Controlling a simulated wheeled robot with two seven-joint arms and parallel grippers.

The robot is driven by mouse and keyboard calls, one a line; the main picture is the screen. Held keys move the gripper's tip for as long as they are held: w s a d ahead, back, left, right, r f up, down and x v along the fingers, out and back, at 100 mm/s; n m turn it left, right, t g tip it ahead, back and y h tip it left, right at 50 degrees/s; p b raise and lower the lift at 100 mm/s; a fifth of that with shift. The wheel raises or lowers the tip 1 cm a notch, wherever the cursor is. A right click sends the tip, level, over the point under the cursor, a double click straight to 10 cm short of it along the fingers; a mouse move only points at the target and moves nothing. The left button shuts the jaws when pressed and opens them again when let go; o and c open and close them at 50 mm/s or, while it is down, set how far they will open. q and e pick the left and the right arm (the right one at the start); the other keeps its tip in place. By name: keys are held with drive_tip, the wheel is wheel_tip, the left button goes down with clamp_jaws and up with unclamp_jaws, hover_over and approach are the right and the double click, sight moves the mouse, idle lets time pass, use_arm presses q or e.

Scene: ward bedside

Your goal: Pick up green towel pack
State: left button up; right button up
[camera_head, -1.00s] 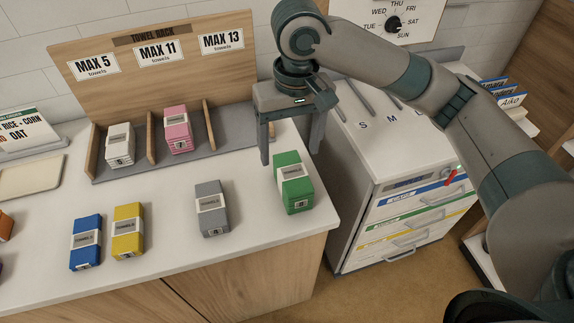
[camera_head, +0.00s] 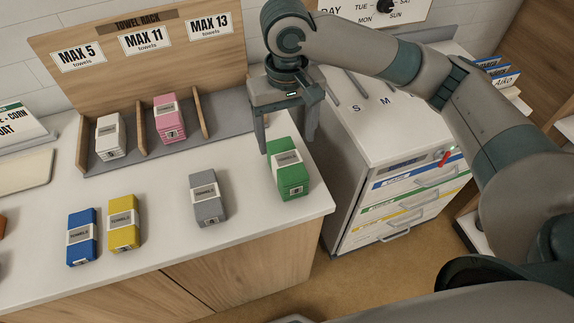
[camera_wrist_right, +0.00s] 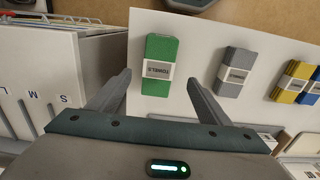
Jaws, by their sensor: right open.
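The green towel pack (camera_head: 289,182) stands on the counter near its right front corner, with a white band around it. It also shows in the right wrist view (camera_wrist_right: 160,50), ahead of the fingers and between their lines. My right gripper (camera_head: 288,143) is open and empty, pointing down just behind and above the pack. Its two fingers also show spread in the right wrist view (camera_wrist_right: 160,88). I cannot tell whether a finger touches the pack. My left gripper is not in view.
A grey pack (camera_head: 208,207), a yellow pack (camera_head: 123,237) and a blue pack (camera_head: 82,250) stand left along the counter. The towel rack (camera_head: 226,128) behind holds a white pack (camera_head: 109,150) and a pink pack (camera_head: 168,130). A drawer cabinet (camera_head: 380,150) stands right of the counter.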

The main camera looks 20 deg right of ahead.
sight(287, 159)
wheel_tip(287, 159, down, 8)
drive_tip(key=shift+r+p, duration=0.15)
drive_tip(key=shift+p, duration=0.5)
drive_tip(key=shift+w+d+f+p, duration=0.1)
drive_tip(key=shift+f+p, duration=0.3)
drive_tip(key=shift+f, duration=0.15)
wheel_tip(287, 159, down, 3)
drive_tip(key=shift+w+f+p, duration=0.1)
drive_tip(key=shift+p, duration=0.45)
drive_tip(key=shift+f, duration=0.45)
drive_tip(key=c, duration=1.3)
